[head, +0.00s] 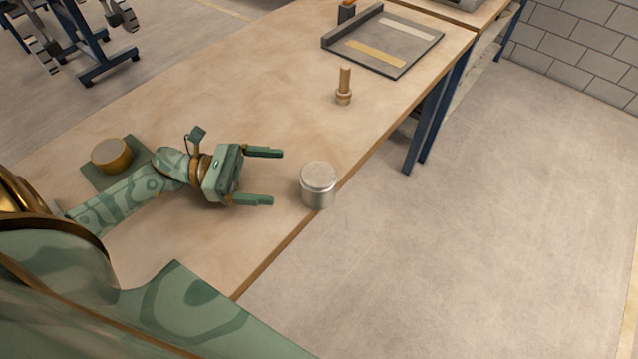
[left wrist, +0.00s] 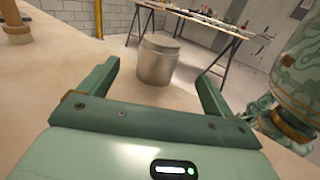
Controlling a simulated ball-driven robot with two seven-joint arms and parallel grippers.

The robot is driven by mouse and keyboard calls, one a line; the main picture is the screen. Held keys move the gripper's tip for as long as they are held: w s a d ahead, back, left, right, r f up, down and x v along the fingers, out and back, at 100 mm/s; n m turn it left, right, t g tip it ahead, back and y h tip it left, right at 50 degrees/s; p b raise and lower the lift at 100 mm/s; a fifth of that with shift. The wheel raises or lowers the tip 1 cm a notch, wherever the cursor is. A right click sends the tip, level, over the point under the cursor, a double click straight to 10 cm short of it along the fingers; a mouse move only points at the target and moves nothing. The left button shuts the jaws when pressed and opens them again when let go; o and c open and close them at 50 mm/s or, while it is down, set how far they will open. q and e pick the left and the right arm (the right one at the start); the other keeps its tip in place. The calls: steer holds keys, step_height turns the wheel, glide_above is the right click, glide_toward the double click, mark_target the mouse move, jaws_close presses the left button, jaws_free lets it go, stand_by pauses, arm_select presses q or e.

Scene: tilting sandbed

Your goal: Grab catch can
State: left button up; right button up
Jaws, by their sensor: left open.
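The catch can (head: 318,186) is a small silvery metal cylinder, upright on the wooden table close to its right edge. In the left wrist view the can (left wrist: 157,60) stands just beyond and between the fingertips. My left gripper (head: 268,177) is open, its two fingers pointing right toward the can with a small gap between. The same gripper shows in the left wrist view (left wrist: 165,80) with nothing between its fingers. My right gripper is not clearly in view.
The wooden table (head: 230,95) is mostly bare. A brass-coloured peg (head: 344,86) stands behind the can. A grey tray (head: 417,60) lies at the far end. A brass cylinder (head: 112,155) on a green plate sits beside my left arm. Open floor lies right of the table edge.

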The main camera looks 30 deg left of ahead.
mark_target(326, 177)
arm_select(q)
steer(key=x, duration=1.2)
steer(key=shift+a, duration=0.1)
steer(key=c, duration=1.3)
steer(key=shift+o, duration=0.2)
steer(key=shift+r, duration=0.1)
